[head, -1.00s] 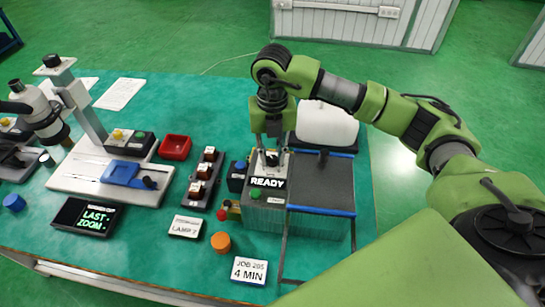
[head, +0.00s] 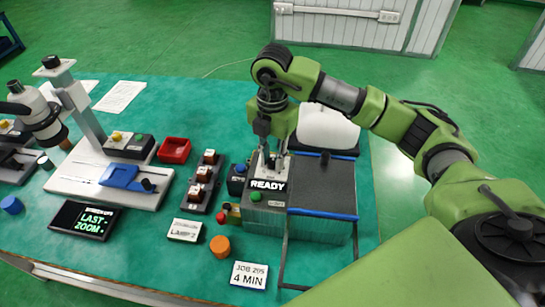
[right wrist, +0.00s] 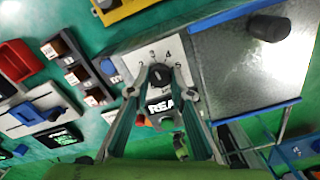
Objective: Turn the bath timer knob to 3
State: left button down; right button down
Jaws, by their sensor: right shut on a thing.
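The bath timer knob (right wrist: 160,76) is a dark round knob on a pale dial plate (right wrist: 143,57) with small numerals, a 4 legible near its far edge. Its pointer setting is too small to tell. The dial sits on top of the grey bath unit (head: 320,232), behind the READY display (head: 268,184). My right gripper (head: 271,163) comes down from above with its fingers shut on the knob's two sides; the right wrist view shows the fingers (right wrist: 160,80) around it. In the head view the fingers mostly hide the knob. My left gripper is out of view.
A green button (head: 256,196) is in front of the display. A card reading JOB 205, 4 MIN (head: 249,276) and an orange cylinder (head: 220,246) lie in front.

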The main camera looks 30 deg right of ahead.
aim_at(273, 160)
jog(key=shift+w+r, duration=0.15)
dwell(0.3)
jog(key=c, duration=2)
grip_release()
jog(key=shift+o, duration=0.9)
notch_tip(273, 160, up, 12)
